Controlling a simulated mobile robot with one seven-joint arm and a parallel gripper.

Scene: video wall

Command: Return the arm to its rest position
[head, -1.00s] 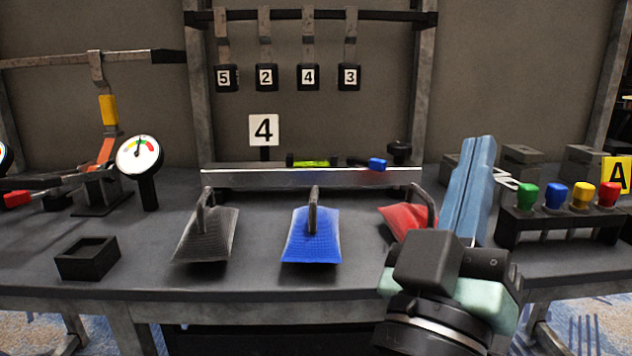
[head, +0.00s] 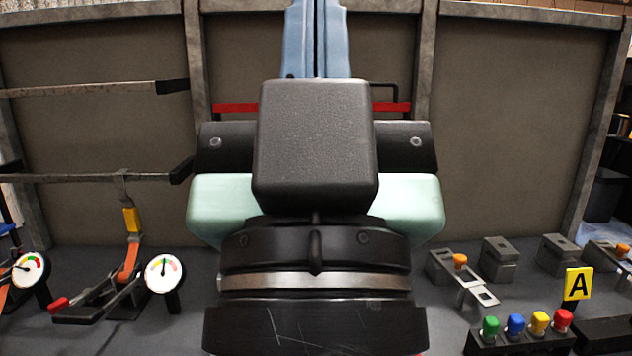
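My gripper (head: 316,40) stands large in the middle of the head view, raised in front of the wall. Its two blue fingers point up and lie close side by side, with only a thin dark line between them. I see nothing held between them, though the tips run out of the top of the picture. My black and pale green wrist hides the middle of the bench and whatever lies there.
Dial gauges (head: 164,273) and a red-handled clamp (head: 100,300) stand at left. At right are several coloured knobs (head: 515,324), a yellow "A" sign (head: 578,284) and grey metal blocks (head: 499,260). A red bar (head: 236,108) crosses the frame behind my gripper.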

